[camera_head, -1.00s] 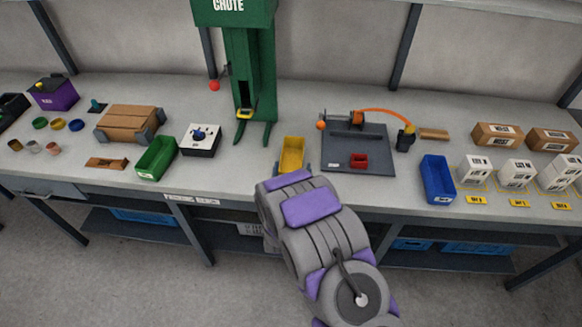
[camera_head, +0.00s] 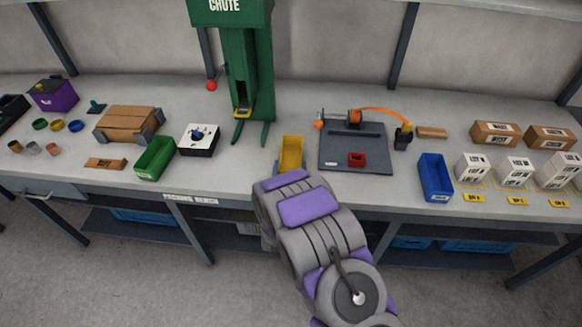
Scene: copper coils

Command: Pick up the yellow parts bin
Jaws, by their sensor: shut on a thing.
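The yellow parts bin (camera_head: 291,152) is upright near the front edge of the bench, left of the dark grey board. My arm comes up from the bottom of the view and hides the bin's near end. My gripper (camera_head: 290,169) is mostly hidden behind the arm, with small grey finger parts showing at both sides of the bin's near end. It is shut on the yellow parts bin. I cannot tell whether the bin is clear of the bench top.
A green chute (camera_head: 249,70) stands behind the bin to the left.

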